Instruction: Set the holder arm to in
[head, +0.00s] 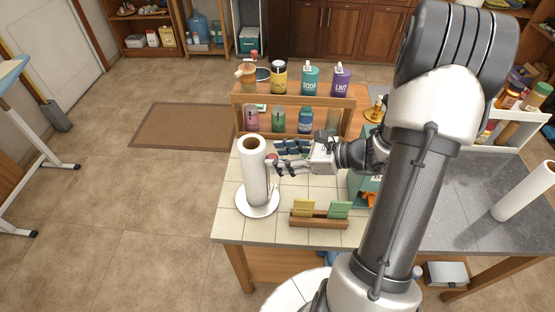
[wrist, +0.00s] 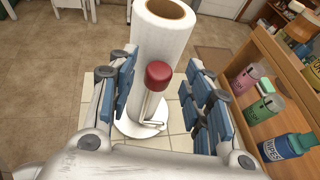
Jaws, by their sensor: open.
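A white paper towel roll (head: 254,172) stands upright on a round white holder base (head: 258,208) at the left side of the tiled table. It also shows in the wrist view (wrist: 170,45). The holder arm (wrist: 149,108) is a thin pale rod with a red knob (wrist: 158,75) on top, on the near side of the roll in the wrist view. The red knob shows small in the head view (head: 271,158). My gripper (head: 281,160) is open just right of the roll. Its blue-padded fingers lie either side of the knob in the wrist view, apart from it.
A wooden shelf (head: 295,101) with several bottles stands behind, and lies close right of my fingers in the wrist view. A wooden rack with green and yellow cards (head: 319,221) sits at the table's front.

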